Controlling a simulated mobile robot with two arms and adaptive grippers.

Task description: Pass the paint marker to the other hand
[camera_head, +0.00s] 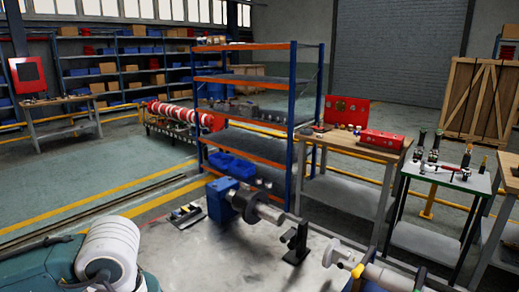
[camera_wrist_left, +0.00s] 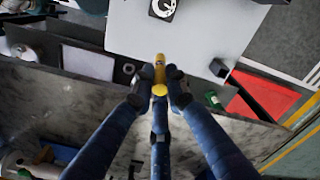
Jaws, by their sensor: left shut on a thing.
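The paint marker (camera_wrist_left: 159,75) is a short yellow stick in the middle of the left wrist view. My left gripper (camera_wrist_left: 159,86) is shut on it, with a dark blue finger on each side. The marker's yellow end stands out beyond the fingertips, and a round yellow part shows between them. The fingers hide some of its body. I cannot make out my left gripper or the marker for certain in the head view.
In the head view, a blue-ended machine with a shaft (camera_head: 250,207) stands on a grey bed (camera_head: 200,255). A wooden bench with a red toolbox (camera_head: 382,141) and a small table (camera_head: 455,178) with upright tools stand at the right. Blue-and-orange shelving (camera_head: 240,108) stands behind.

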